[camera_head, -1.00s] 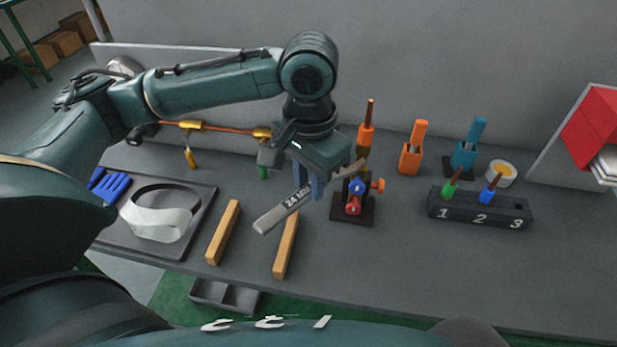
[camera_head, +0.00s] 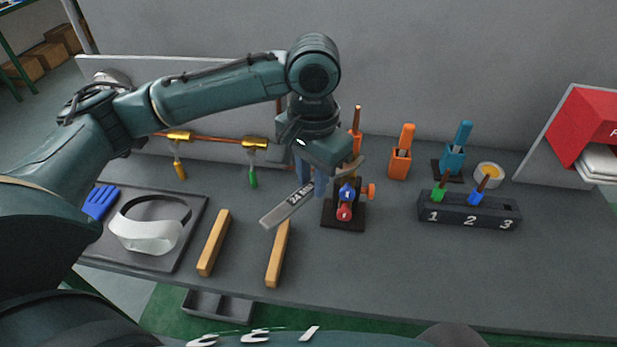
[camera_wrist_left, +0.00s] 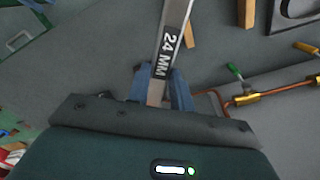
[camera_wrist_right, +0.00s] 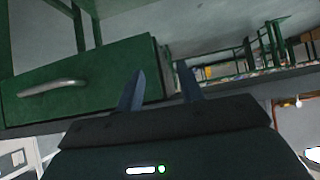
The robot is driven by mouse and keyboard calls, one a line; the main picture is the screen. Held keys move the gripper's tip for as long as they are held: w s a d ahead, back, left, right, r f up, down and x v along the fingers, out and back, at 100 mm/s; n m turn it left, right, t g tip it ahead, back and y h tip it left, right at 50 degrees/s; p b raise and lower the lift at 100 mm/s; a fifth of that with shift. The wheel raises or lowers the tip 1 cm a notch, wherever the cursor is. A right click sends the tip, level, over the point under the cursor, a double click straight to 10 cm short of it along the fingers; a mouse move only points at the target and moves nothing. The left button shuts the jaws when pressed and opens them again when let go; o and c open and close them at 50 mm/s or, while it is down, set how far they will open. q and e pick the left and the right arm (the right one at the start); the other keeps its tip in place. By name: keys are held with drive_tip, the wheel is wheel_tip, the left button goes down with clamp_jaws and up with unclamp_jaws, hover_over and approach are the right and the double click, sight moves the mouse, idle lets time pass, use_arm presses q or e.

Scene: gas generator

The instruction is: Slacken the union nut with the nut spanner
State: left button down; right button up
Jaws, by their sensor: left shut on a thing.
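The nut spanner (camera_head: 283,209), a grey bar marked 24 MM, is held at a slant above the bench by my left gripper (camera_head: 312,186). The left gripper's blue fingers are shut on it, as the left wrist view (camera_wrist_left: 162,90) also shows. The spanner's far end reaches over a small fixture with red and blue knobs (camera_head: 345,210) on a dark base. I cannot make out the union nut, or whether the spanner touches the fixture. My right gripper (camera_wrist_right: 158,85) is open and empty, facing a green drawer front (camera_wrist_right: 85,85).
A copper pipe with brass valves (camera_head: 213,139) runs behind the arm. Two wooden bars (camera_head: 214,243) and a tray with a visor (camera_head: 150,225) lie left. Orange (camera_head: 400,160) and teal (camera_head: 455,155) holders and a numbered block (camera_head: 468,210) stand right. The front right bench is clear.

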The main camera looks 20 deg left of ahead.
use_arm(q)
drive_tip(key=shift+w, duration=0.1)
idle(0.4)
drive_tip(key=d+n, duration=0.3)
drive_tip(key=n, duration=0.1)
drive_tip(key=shift+s+d, duration=0.25)
drive_tip(key=shift+d, duration=0.15)
idle(0.6)
drive_tip(key=shift+d, duration=0.1)
drive_tip(key=d+n, duration=0.2)
drive_tip(key=n, duration=0.1)
drive_tip(key=shift+w+d, duration=0.2)
drive_tip(key=shift+d, duration=0.05)
idle(0.5)
drive_tip(key=shift+m, duration=0.4)
drive_tip(key=shift+s+d, duration=0.3)
drive_tip(key=shift+s, duration=0.6)
drive_tip(key=shift+s+d, duration=0.25)
drive_tip(key=shift+s, duration=0.6)
drive_tip(key=shift+s+d, duration=0.3)
drive_tip(key=shift+s, duration=0.6)
drive_tip(key=shift+s+d, duration=0.1)
